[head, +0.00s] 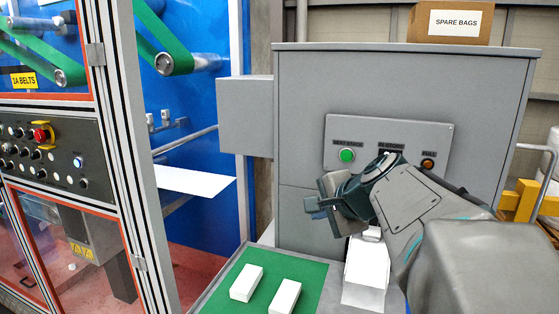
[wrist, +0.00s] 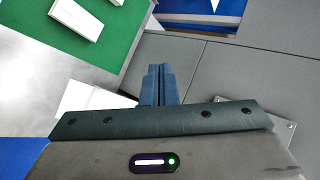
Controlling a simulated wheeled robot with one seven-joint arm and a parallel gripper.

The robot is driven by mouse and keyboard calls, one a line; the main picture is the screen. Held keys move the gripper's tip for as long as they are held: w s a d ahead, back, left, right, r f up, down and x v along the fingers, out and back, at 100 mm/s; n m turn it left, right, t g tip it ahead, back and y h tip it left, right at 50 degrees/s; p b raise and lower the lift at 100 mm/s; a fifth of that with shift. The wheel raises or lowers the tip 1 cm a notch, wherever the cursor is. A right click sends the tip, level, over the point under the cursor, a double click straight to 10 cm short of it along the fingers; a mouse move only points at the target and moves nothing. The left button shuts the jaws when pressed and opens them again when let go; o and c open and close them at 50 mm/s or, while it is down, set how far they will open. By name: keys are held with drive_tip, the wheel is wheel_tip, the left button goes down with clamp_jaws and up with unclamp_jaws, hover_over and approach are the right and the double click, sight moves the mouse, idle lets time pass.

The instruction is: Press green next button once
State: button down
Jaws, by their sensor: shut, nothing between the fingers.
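The green button (head: 346,155) is on the left of a grey control panel (head: 398,131) on the grey cabinet front. The label above it is small and seems to read "NEXT STACK". My gripper (head: 313,208) is below and left of the green button, apart from it, with its fingers pointing left. In the wrist view my gripper's fingers (wrist: 158,72) are together and empty. A corner of the panel (wrist: 285,128) shows behind my gripper body there, and the green button is hidden.
An orange button (head: 428,164) labelled "FULL" is at the panel's right; my wrist partly covers the middle. White blocks (head: 246,283) lie on a green mat (head: 228,268) below. A machine with its own button panel (head: 55,160) stands left. A "SPARE BAGS" box (head: 450,23) sits on the cabinet.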

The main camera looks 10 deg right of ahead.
sight(342, 159)
drive_tip(key=w+d+r+m+t+h, duration=0.1)
drive_tip(key=w+d+r+m+t, duration=0.1)
drive_tip(key=d+r+m, duration=0.3)
drive_tip(key=shift+w+d+r+t, duration=0.4)
drive_tip(key=shift+w+d+r, duration=0.2)
drive_tip(key=shift+d+r, duration=0.1)
drive_tip(key=w+d+p, duration=0.1)
drive_tip(key=w+d, duration=0.3)
drive_tip(key=w, duration=0.3)
drive_tip(key=shift+w+d+p, duration=0.15)
drive_tip(key=shift+d+p, duration=0.15)
drive_tip(key=shift+d, duration=0.1)
idle(1.4)
drive_tip(key=shift+w+d, duration=0.25)
drive_tip(key=shift+w, duration=0.05)
drive_tip(key=shift+w+d, duration=0.25)
drive_tip(key=shift+w, duration=0.1)
idle(0.7)
drive_tip(key=shift+s, duration=0.1)
drive_tip(key=shift+s+a+f+b, duration=0.1)
drive_tip(key=shift+s+a+b, duration=0.2)
drive_tip(key=shift+s+a, duration=0.25)
